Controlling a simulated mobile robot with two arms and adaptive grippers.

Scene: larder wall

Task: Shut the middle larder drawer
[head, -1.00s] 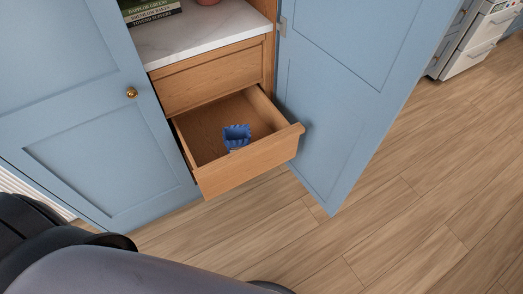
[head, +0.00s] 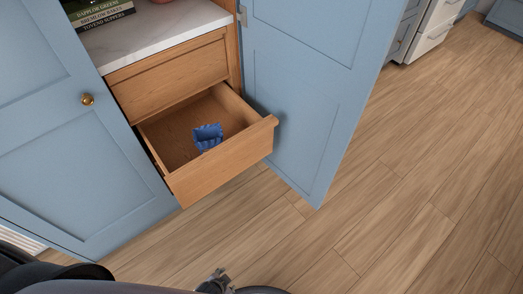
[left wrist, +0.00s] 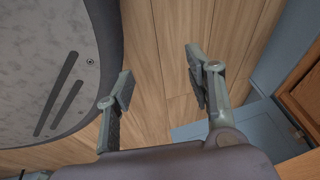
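The middle larder drawer (head: 222,164) is wooden and pulled well out below a closed wooden drawer (head: 170,80). A blue ridged container (head: 207,137) sits inside it. In the left wrist view, my left gripper (left wrist: 160,78) is open and empty above the floor, with wooden larder fronts (left wrist: 303,95) at the right edge, apart from its fingers. A small grey gripper part (head: 215,282) shows at the bottom edge of the head view, below and apart from the drawer; which gripper it belongs to is unclear. My right gripper cannot be identified.
A blue larder door (head: 310,100) stands open just right of the drawer. A blue door with a brass knob (head: 87,99) is at left. Books (head: 100,14) lie on the marble shelf (head: 160,28). The wooden floor (head: 390,200) in front is clear.

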